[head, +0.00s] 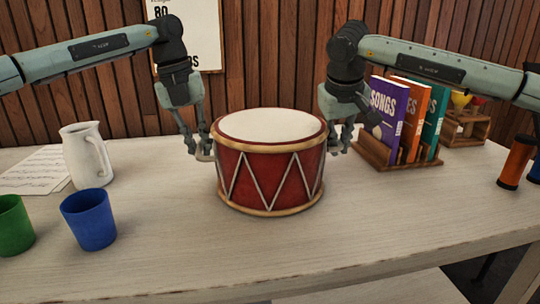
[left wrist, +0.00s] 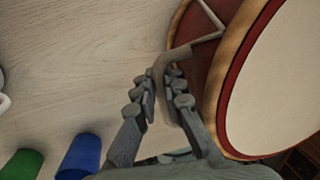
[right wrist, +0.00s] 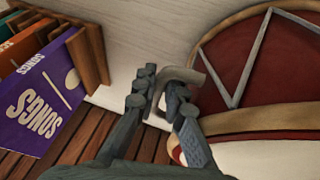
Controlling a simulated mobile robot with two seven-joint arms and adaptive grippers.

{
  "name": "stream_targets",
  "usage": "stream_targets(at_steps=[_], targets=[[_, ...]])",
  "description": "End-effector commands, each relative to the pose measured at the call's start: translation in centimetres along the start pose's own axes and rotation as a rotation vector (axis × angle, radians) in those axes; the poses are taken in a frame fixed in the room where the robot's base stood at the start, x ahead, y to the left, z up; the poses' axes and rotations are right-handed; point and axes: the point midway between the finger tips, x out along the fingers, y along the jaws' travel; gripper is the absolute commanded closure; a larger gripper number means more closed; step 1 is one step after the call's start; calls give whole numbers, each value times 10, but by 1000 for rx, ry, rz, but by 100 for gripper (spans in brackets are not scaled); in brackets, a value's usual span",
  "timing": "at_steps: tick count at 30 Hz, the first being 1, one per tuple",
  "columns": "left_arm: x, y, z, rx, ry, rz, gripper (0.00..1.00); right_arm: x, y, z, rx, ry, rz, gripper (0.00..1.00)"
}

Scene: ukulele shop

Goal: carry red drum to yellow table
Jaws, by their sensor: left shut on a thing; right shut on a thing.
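The red drum (head: 270,172) has a cream top, gold rims and white zigzag cords. It is upright at the middle of the pale wooden table (head: 300,265); whether it rests on it or hangs just above, I cannot tell. My left gripper (head: 203,153) is shut on the handle at the drum's left side; the handle (left wrist: 178,58) shows in the left wrist view. My right gripper (head: 337,147) is shut on the handle at its right side; that handle (right wrist: 190,75) shows in the right wrist view. No yellow table is in view.
A white pitcher (head: 86,156), a blue cup (head: 89,220), a green cup (head: 13,225) and sheet music (head: 36,170) are on the left. A wooden rack (head: 407,165) of books stands close to my right gripper. An orange shaker (head: 516,161) is far right. The table front is clear.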

Motion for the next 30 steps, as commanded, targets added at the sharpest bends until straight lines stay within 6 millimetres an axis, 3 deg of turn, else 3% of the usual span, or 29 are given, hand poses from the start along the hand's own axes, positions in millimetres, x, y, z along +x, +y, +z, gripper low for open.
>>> stream_targets(at_steps=[11, 24, 30], targets=[[-8, 0, 1, -4, -5, -1, 100, -7, 2, -3, -1, 3, 1, 100], [-47, -7, 2, -6, -5, 0, 100, -43, 10, -18, -1, 2, 2, 100], [-52, -8, 2, -6, -5, 0, 100, -48, 12, -20, -1, 1, 2, 100]])
